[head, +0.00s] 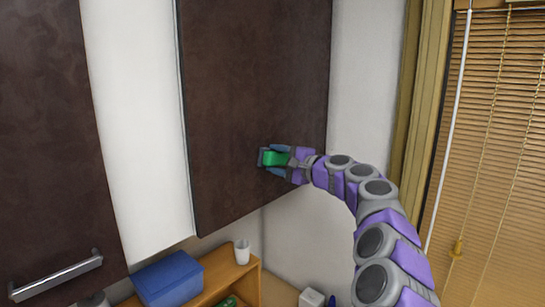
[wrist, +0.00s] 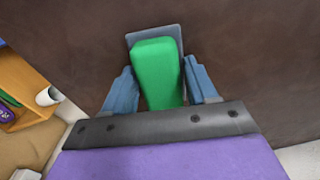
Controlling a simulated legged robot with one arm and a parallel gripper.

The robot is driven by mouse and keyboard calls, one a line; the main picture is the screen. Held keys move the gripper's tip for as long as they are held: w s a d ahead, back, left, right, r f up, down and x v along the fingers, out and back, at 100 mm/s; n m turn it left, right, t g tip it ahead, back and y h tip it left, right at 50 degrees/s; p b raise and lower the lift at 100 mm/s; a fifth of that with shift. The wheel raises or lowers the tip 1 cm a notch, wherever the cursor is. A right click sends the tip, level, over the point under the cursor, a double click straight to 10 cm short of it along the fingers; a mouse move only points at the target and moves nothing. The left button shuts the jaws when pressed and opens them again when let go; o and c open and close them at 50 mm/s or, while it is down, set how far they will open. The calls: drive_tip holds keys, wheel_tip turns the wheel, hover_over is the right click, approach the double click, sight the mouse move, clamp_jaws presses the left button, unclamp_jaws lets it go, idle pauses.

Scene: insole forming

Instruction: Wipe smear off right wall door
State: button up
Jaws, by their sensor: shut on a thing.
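The right wall door (head: 255,90) is a dark brown panel with mottled shading, and it also fills the background of the wrist view (wrist: 250,60). My gripper (head: 276,159) is at the lower right part of this door. It is shut on a green block-shaped wiper (wrist: 157,75), with blue fingers on both sides of it. A flat grey plate (wrist: 141,38) at the wiper's far end faces the door and appears to be at its surface; I cannot tell if it touches. No distinct smear can be made out; the plate hides a small patch of door.
A left dark door (head: 50,130) has a metal bar handle (head: 58,276). Below stands a wooden shelf (head: 220,276) with a blue box (head: 168,278) and a white cup (head: 242,251). A window blind (head: 495,130) hangs at the right.

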drive_tip(key=shift+b+v, duration=0.8)
drive_tip(key=shift+v, duration=0.9)
drive_tip(key=shift+b+v, duration=0.3)
drive_tip(key=shift+v, duration=1.15)
drive_tip(key=shift+w+r, duration=0.1)
drive_tip(key=v, duration=0.3)
